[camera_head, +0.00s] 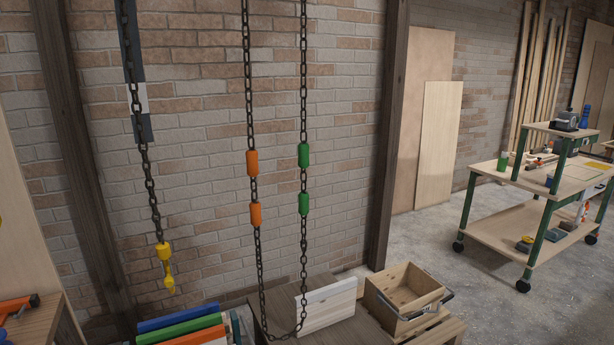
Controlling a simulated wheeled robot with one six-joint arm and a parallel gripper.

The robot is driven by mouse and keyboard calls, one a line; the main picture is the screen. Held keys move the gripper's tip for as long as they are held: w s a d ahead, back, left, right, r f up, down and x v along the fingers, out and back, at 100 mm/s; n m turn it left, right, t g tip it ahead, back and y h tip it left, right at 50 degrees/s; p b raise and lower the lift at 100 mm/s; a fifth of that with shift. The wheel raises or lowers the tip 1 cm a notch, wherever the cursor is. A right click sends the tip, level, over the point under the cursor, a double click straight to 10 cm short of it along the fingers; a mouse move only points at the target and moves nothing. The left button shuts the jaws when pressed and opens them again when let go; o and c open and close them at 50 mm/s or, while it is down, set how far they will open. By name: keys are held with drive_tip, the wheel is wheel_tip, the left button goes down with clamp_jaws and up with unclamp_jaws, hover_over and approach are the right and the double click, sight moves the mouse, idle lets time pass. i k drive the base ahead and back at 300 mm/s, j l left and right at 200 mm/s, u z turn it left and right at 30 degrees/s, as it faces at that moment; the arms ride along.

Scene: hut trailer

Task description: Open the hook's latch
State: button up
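A yellow hook (169,281) hangs at the lower end of a dark chain (150,180) on the left. It hangs in front of the brick wall, above some coloured boards. A yellow block joins the hook to the chain. The latch is too small to make out, so I cannot tell whether it is open or shut. My gripper is not in view.
Two more chain strands hang right of the hook, one with orange sleeves (253,163), one with green sleeves (304,155); they meet in a low loop. Coloured boards (182,330) and a wooden crate (404,296) stand below. A wheeled cart (540,215) stands right.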

sight(169, 282)
drive_tip(key=u, duration=1.2)
